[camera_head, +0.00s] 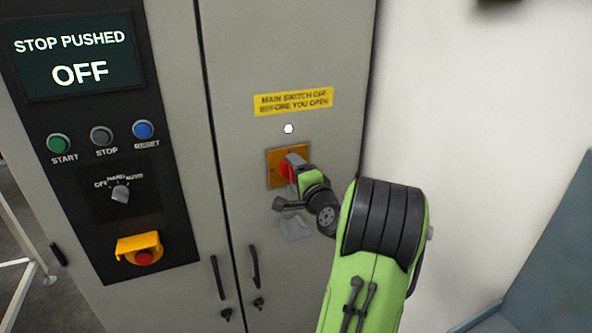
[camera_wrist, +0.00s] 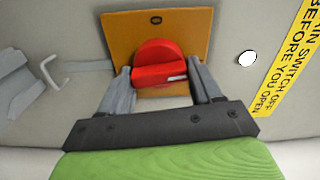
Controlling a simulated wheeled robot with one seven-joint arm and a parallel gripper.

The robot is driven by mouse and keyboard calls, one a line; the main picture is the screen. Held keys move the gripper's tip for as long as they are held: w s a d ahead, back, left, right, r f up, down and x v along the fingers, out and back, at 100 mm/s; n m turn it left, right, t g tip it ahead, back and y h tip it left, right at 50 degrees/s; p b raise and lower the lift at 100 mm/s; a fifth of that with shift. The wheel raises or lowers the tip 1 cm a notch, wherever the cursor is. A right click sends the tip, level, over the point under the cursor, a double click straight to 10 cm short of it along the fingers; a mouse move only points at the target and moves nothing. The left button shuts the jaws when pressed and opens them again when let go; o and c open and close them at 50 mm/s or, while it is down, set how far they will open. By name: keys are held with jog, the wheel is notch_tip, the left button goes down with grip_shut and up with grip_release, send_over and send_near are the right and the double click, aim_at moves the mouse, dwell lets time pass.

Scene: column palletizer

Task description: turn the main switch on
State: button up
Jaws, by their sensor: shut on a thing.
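The main switch is a red rotary handle (camera_wrist: 157,66) on a yellow-orange plate (camera_head: 274,168), fixed to the grey cabinet door. In the wrist view the plate (camera_wrist: 112,32) lies behind the handle. My gripper (camera_wrist: 160,82) is shut on the red handle, with one grey finger on each side of it. The handle's grip bar lies roughly across the wrist view, with a pale mark near its right end. In the head view the red handle (camera_head: 285,167) is partly hidden by my gripper (camera_head: 291,182).
A dark panel at left has a screen (camera_head: 72,55) reading "STOP PUSHED OFF", several buttons, a selector knob (camera_head: 120,193) and a red emergency stop (camera_head: 143,257) in a yellow shroud. A yellow label (camera_head: 293,101) and a white dot (camera_head: 288,129) sit above the switch. Door handles (camera_head: 254,267) are below.

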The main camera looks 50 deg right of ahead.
jog(key=shift+m, duration=0.5)
jog(key=o, duration=0.9)
jog(key=shift+o, duration=0.2)
jog(key=shift+s+f, duration=0.1)
jog(key=b+v, duration=0.4)
jog(key=v, duration=1.1)
jog(key=shift+s+a, duration=0.2)
jog(key=shift+s, duration=0.05)
